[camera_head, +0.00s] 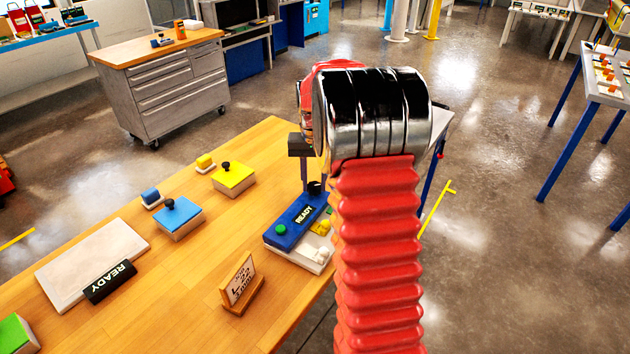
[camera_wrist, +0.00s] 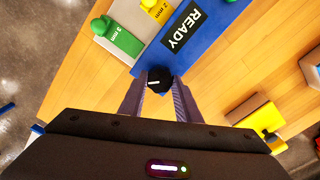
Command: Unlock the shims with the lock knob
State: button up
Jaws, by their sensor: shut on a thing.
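The black lock knob (camera_wrist: 160,76) sits at one end of a blue block (camera_wrist: 145,66) with a READY label. A short white mark shows on the knob. My gripper (camera_wrist: 160,90) is shut on the knob, a finger on each side. The green 3 mm shim (camera_wrist: 122,41) and the yellow 2 mm shim (camera_wrist: 158,10) lie beside the block in the wrist view. In the head view the knob (camera_head: 315,187) and blue block (camera_head: 290,219) show at the bench edge.
A small sign (camera_head: 239,281) stands near the block on the wooden bench (camera_head: 185,258). Blue (camera_head: 180,218) and yellow (camera_head: 232,180) knobbed blocks lie further left. A pale plate (camera_head: 85,262) and a black READY label (camera_head: 110,282) are at the left.

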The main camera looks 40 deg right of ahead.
aim_at(314, 185)
jog(key=n, duration=0.4)
jog(key=shift+a+r+n, duration=0.1)
jog(key=shift+n, duration=0.3)
jog(key=n, duration=0.4)
jog(key=o, duration=1.1)
jog(key=shift+c, duration=0.2)
notch_tip(314, 185, up, 14)
jog(key=shift+f, duration=0.2)
jog(key=shift+w, duration=0.1)
dwell(0.4)
